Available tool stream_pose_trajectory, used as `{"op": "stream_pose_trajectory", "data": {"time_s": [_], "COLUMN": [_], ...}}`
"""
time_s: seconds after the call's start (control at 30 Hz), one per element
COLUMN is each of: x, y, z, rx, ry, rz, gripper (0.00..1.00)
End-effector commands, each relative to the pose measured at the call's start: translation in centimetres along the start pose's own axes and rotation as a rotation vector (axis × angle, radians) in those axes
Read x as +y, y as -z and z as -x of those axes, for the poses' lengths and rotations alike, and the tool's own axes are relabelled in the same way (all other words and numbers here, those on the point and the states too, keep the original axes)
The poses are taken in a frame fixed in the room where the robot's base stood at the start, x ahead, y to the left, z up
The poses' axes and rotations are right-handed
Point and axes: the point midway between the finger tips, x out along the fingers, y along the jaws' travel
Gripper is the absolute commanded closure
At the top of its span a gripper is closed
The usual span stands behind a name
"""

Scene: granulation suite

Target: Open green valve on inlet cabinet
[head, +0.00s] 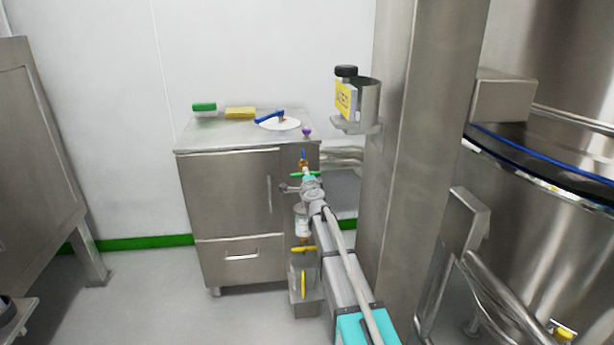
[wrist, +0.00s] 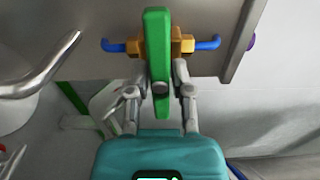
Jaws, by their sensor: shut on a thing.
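The green valve handle (wrist: 157,60) fills the upper middle of the wrist view. It sits on a brass body (wrist: 187,46) with blue pipe ends on both sides, and it lies crosswise to that pipe. My gripper (wrist: 160,85) has one finger on each side of the handle and is shut on it. In the head view, the green handle (head: 298,174) shows as a short level bar at the right side of the inlet cabinet (head: 230,195). My gripper (head: 309,183) reaches it from below and partly hides the valve.
A yellow handle (head: 302,249) is lower down. A steel column (head: 405,150) stands close to the right of my arm.

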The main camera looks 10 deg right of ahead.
Motion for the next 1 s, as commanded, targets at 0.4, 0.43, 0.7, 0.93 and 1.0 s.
{"op": "stream_pose_trajectory", "data": {"time_s": [0.4,0.43,0.7,0.93,1.0], "x": [-0.03,-0.03,-0.04,-0.04,-0.04], "y": [-0.14,-0.16,-0.23,-0.28,-0.3], "z": [-0.04,-0.04,-0.06,-0.07,-0.07], "rx": [-0.001,-0.001,-0.003,-0.004,-0.005], "ry": [0.001,0.001,0.002,0.003,0.003], "rz": [0.208,0.233,0.478,0.698,0.764], "gripper": [1.0,1.0,1.0,1.0,1.0]}}
